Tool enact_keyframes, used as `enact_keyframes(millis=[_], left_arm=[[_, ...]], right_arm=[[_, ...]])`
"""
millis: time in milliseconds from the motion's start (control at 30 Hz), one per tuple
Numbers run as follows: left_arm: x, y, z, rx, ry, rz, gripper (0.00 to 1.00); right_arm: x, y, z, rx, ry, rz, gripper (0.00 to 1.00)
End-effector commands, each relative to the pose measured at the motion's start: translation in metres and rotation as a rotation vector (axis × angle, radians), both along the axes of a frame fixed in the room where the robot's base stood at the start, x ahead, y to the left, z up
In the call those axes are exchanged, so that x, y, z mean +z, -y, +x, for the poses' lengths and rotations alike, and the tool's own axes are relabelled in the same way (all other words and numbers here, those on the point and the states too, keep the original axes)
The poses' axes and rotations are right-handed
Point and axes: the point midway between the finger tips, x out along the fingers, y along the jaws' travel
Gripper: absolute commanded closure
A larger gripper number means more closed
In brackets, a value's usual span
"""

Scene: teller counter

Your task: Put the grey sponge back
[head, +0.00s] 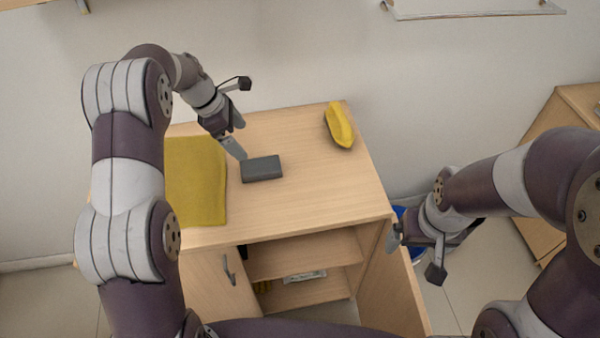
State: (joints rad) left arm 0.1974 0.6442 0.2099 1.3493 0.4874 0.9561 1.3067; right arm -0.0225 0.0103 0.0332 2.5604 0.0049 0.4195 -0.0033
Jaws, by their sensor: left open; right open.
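The grey sponge (262,168) is a dark flat block lying on the wooden counter top, just right of a yellow cloth. My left gripper (236,148) is above the counter at the sponge's upper left corner, pointing down. It is open, and its fingertips appear close to the sponge without holding it; whether they touch it I cannot tell. My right gripper (410,243) is open and empty, off the counter's right side near the open cabinet door.
The yellow cloth (196,180) lies on the left of the counter (310,205). A yellow object (339,124) lies at the back right. Below, the open cabinet has shelves (305,255) with a few items. A blue object (402,214) is partly hidden behind my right gripper.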

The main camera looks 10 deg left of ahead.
Motion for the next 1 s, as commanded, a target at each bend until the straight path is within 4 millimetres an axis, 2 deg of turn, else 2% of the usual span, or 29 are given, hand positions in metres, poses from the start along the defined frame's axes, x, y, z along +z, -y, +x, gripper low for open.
enact_keyframes(millis=[67, 167, 400, 567, 800, 1000], left_arm=[[-0.006, 0.002, -0.002, 0.041, -0.025, -0.008, 0.02], [-0.029, 0.009, 0.0, 0.057, -0.032, -0.009, 0.02], [-0.065, 0.026, 0.005, 0.055, -0.032, -0.008, 0.02], [-0.077, 0.032, 0.006, 0.053, -0.03, -0.007, 0.02], [-0.114, 0.05, 0.009, 0.055, -0.03, -0.007, 0.02], [-0.117, 0.051, 0.009, 0.054, -0.028, -0.006, 0.02]], right_arm=[[-0.004, 0.0, 0.0, 0.0, 0.001, 0.0, 0.07], [-0.022, -0.001, 0.0, 0.001, 0.0, 0.0, 0.07], [-0.016, 0.0, 0.0, 0.0, 0.0, 0.0, 0.07], [-0.015, 0.0, 0.0, 0.0, 0.0, 0.0, 0.07], [-0.012, 0.0, 0.0, 0.0, 0.0, 0.0, 0.07], [-0.012, 0.0, 0.0, 0.0, 0.0, 0.0, 0.07]])
